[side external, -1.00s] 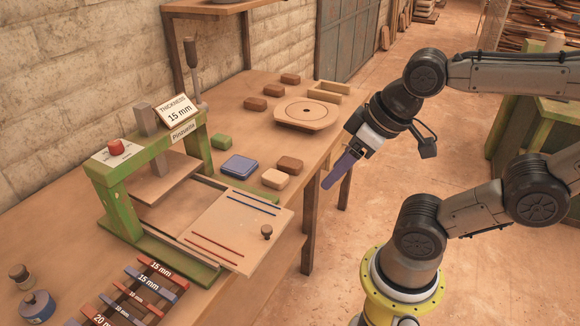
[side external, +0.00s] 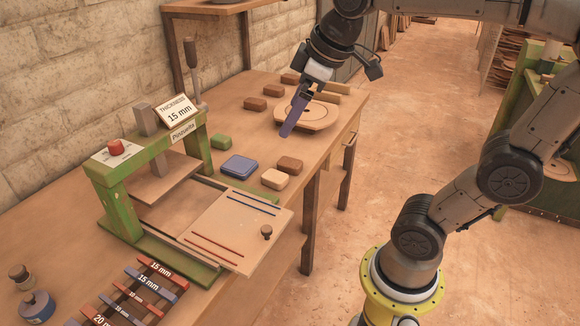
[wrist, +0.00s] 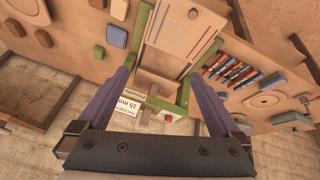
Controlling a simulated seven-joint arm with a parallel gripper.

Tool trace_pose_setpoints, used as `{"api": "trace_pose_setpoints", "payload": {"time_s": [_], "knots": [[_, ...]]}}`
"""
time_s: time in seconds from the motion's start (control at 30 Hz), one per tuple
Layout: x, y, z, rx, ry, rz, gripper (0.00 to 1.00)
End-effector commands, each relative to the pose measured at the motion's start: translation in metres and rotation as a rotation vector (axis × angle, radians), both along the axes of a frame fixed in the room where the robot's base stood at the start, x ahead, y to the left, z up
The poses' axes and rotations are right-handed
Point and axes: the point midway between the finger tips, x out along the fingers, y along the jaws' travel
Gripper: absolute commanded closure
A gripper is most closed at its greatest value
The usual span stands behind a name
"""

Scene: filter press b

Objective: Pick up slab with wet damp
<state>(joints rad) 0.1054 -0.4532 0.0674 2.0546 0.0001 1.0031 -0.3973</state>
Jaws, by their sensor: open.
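Several small slabs lie on the bench. They include a blue slab (side external: 239,166), a green one (side external: 221,142), a tan one (side external: 275,179) and a brown one (side external: 291,165). Further back are reddish-brown ones, such as the nearest (side external: 255,104). I cannot tell which has a wet damp patch. My gripper (side external: 287,130) is open and empty above the bench, in front of the round board. In the wrist view, my gripper (wrist: 160,74) shows two purple fingers spread apart, with the blue slab (wrist: 117,36) and green slab (wrist: 98,52) left of them.
A green press (side external: 150,165) with a sliding wooden plate (side external: 235,222) stands on the bench. A round board (side external: 318,118) lies behind the slabs. Coloured thickness bars (side external: 150,278) lie at the front. A stone wall (side external: 90,60) bounds the back.

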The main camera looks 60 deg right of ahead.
Motion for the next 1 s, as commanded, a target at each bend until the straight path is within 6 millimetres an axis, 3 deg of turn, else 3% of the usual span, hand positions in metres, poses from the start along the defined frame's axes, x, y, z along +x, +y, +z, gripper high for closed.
{"api": "trace_pose_setpoints", "payload": {"time_s": [0.1, 0.27, 0.37, 0.5, 0.6, 0.73, 0.83, 1.0], "knots": [[0.047, -0.028, 0.000, -0.025, 0.063, -0.001, 0.00], [0.104, -0.077, -0.017, -0.039, 0.149, -0.014, 0.00], [0.133, -0.113, -0.040, -0.034, 0.207, -0.032, 0.00], [0.161, -0.169, -0.086, -0.008, 0.289, -0.080, 0.00], [0.169, -0.206, -0.123, 0.022, 0.343, -0.127, 0.00], [0.166, -0.240, -0.167, 0.064, 0.405, -0.184, 0.00], [0.156, -0.253, -0.192, 0.093, 0.446, -0.213, 0.00], [0.148, -0.262, -0.209, 0.107, 0.462, -0.235, 0.00]]}}
